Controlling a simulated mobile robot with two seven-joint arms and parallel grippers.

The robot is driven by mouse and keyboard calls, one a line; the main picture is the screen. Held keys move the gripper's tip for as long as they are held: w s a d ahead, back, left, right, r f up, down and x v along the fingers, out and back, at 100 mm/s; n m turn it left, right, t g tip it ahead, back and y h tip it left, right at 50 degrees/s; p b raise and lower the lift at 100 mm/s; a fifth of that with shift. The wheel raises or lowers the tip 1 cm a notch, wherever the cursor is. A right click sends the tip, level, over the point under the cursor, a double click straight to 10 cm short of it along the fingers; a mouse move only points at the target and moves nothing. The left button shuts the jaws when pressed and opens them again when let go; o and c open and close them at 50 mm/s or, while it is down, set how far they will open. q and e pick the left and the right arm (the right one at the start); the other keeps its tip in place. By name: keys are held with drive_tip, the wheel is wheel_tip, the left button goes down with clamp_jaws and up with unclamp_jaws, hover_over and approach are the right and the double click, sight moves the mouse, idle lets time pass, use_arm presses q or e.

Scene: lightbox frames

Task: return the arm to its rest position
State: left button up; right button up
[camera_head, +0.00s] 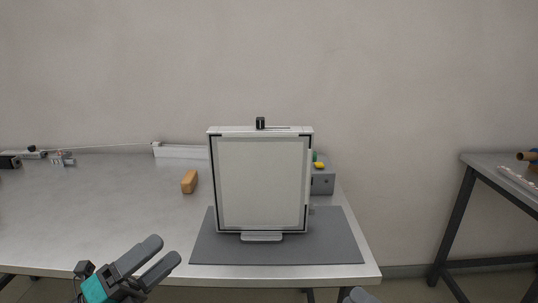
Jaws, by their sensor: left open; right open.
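My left gripper (158,257) is open and empty at the bottom left, over the front edge of the table. Its two grey fingers point up and to the right, apart from everything on the table. Of my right gripper (359,296), only a grey tip shows at the bottom edge; the rest is out of view. A lightbox (263,185) with a pale panel and dark frame stands upright. It has a small black knob (260,123) on its top edge and a foot (262,236) at its base.
The lightbox stands on a dark grey mat (335,250) on the metal table (110,215). An orange-brown block (189,181) lies left of it. A grey box (323,182) is partly hidden behind it. Another table (490,170) stands at the right. The table's left middle is clear.

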use_arm(q)
wheel_tip(320, 180, down, 14)
drive_tip(key=s+a+n+t+y, duration=0.1)
drive_tip(key=s+n+t+y, duration=0.2)
drive_tip(key=n+y, duration=1.25)
drive_tip(key=s+d+f+n+g, duration=0.2)
drive_tip(key=s+f+n+g, duration=0.4)
drive_tip(key=s+f+n, duration=0.4)
wheel_tip(320, 180, down, 3)
drive_tip(key=n, duration=0.4)
drive_tip(key=shift+s+g, duration=0.3)
drive_tip(key=shift+s, duration=0.1)
use_arm(e)
drive_tip(key=s+f+m+g+h, duration=0.1)
drive_tip(key=s+f+m+h, duration=0.3)
drive_tip(key=m, duration=0.6)
drive_tip(key=s+f+m+g+h, duration=0.1)
drive_tip(key=s+f+m+h, duration=0.3)
drive_tip(key=f+m, duration=0.3)
drive_tip(key=s+d+f+m+h, duration=0.1)
drive_tip(key=s+f+m+h, duration=0.3)
drive_tip(key=m, duration=0.9)
drive_tip(key=shift+s+f+g+h, duration=0.2)
drive_tip(key=shift+f+g+h, duration=0.2)
drive_tip(key=shift+f+h, duration=0.45)
